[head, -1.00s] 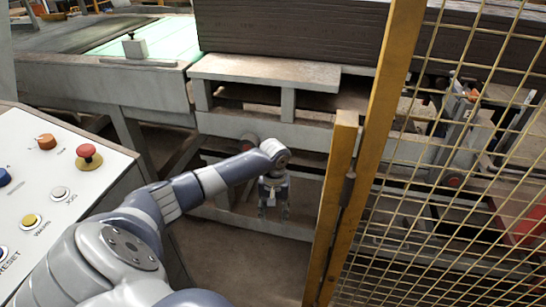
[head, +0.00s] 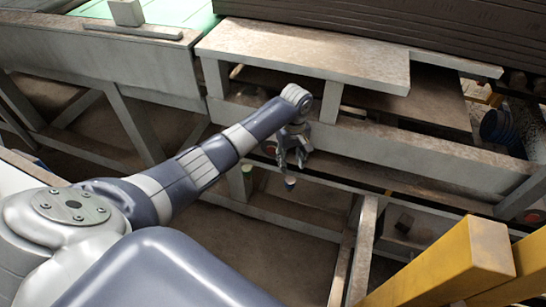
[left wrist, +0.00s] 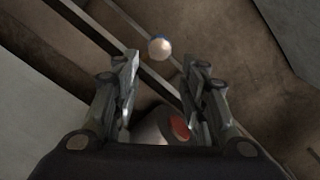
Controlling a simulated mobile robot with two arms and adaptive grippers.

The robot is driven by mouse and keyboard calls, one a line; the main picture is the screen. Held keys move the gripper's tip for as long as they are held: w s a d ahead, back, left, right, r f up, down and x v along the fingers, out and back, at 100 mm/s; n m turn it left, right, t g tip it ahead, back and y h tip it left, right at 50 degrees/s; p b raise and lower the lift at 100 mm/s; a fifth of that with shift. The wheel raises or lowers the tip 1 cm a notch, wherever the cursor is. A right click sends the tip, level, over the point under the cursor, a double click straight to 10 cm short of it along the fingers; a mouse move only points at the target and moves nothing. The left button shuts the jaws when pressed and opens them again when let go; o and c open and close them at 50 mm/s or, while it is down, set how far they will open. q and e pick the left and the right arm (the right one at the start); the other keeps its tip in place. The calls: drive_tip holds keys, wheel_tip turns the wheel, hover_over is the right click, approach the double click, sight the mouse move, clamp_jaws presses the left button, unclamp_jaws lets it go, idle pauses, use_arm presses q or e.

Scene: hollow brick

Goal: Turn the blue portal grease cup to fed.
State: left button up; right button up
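The blue grease cup (head: 290,182) is a small pale cup with some blue on it, low beside the grey frame in the head view. In the left wrist view the cup (left wrist: 159,48) looks like a pale rounded knob with a blue edge, beyond the fingertips. My left gripper (head: 291,160) hangs just above the cup in the head view, apart from it. Its fingers (left wrist: 160,75) are spread with nothing between the tips. The cup's setting cannot be read. My right gripper is in neither current view.
A grey steel frame (head: 420,150) runs behind my left gripper. A red round part (left wrist: 180,128) shows near the fingers. A yellow post (head: 455,265) is at the lower right. Bare floor (head: 270,245) lies below.

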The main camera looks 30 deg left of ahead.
use_arm(q)
hover_over(290, 180)
wheel_tip(290, 180, down, 4)
drive_tip(key=shift+s+d, duration=0.1)
drive_tip(key=shift+d, duration=0.05)
wheel_tip(290, 180, down, 3)
drive_tip(key=shift+f+b, duration=0.2)
drive_tip(key=shift+b, duration=0.3)
wheel_tip(290, 180, down, 2)
drive_tip(key=shift+f, duration=0.25)
drive_tip(key=c, duration=0.8)
use_arm(e)
drive_tip(key=s, duration=0.1)
drive_tip(key=s+d+f, duration=0.1)
drive_tip(key=s+d, duration=0.1)
drive_tip(key=shift+s+f, duration=0.1)
drive_tip(key=shift+f, duration=0.2)
